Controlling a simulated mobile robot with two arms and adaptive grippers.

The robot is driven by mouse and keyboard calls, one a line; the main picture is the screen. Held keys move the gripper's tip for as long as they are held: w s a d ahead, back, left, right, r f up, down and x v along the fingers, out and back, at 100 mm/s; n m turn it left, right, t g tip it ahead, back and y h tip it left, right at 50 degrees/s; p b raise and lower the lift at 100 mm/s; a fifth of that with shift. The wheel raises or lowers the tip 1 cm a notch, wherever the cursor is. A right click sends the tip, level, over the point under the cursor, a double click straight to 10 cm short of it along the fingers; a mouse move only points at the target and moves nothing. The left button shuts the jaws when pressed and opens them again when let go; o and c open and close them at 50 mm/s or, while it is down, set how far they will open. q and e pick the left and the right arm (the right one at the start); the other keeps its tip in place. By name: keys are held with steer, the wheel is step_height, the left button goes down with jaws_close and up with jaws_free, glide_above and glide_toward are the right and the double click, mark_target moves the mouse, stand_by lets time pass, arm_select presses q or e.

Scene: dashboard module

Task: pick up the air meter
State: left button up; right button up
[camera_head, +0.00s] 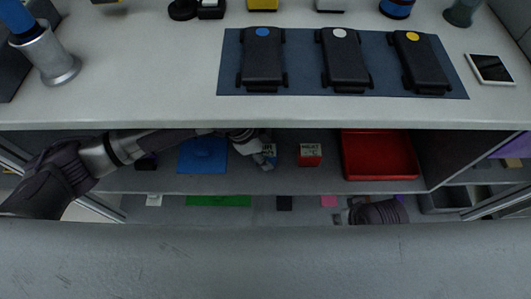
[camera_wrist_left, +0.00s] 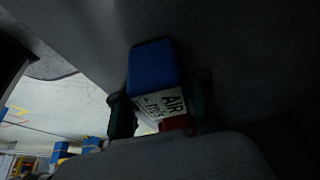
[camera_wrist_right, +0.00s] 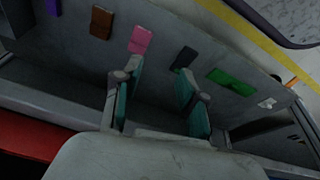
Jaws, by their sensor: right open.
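The air meter (camera_wrist_left: 155,68) is a block with a blue face and a white label reading AIR. In the left wrist view it sits between the fingers of my left gripper (camera_wrist_left: 163,110), which are spread wide, one on each side. In the head view the air meter (camera_head: 268,151) is on the upper shelf under the counter, partly covered by my left gripper (camera_head: 262,158). Contact with the fingers cannot be made out. My right gripper (camera_wrist_right: 160,98) is open and empty in front of the lower shelf; in the head view its fingers (camera_head: 343,214) show low down.
A red MEAT °C block (camera_head: 310,154) stands just right of the air meter. A blue mat (camera_head: 203,155) lies to its left and a red tray (camera_head: 378,172) to its right. The counter edge (camera_head: 270,126) overhangs the shelf. Coloured pads, including a green one (camera_wrist_right: 231,82), lie on the lower shelf.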

arm_select(q)
steer(key=c, duration=0.4)
steer(key=shift+r, duration=0.1)
